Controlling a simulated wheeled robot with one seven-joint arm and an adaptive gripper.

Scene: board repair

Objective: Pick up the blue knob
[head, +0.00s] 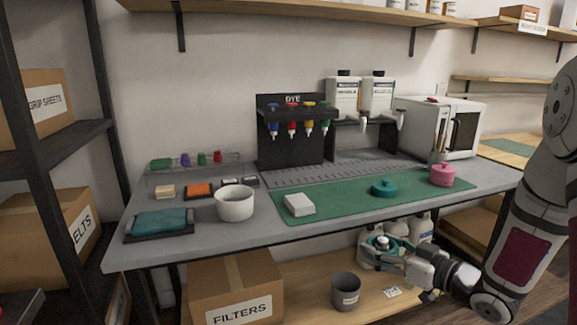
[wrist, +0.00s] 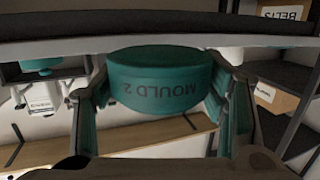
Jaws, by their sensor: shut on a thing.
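A teal round piece marked MOULD 2 (wrist: 160,80) fills the space between the fingers of my gripper (head: 385,245) in the wrist view. Its lettering is upside down there. My gripper is shut on it, below the front edge of the bench at the right. In the head view the held piece is too small to make out clearly. A small blue tap or knob (head: 273,127) is the leftmost of several coloured ones on the black DYE stand (head: 290,151). My gripper is well away from it, lower and to the right.
A teal lidded piece (head: 384,188) and a pink one (head: 443,176) stand on the green mat (head: 340,204). A white bowl (head: 235,204) stands left of the mat. The bench edge is above my gripper. Bottles (head: 420,227) and a grey cup (head: 345,290) are on the lower shelf.

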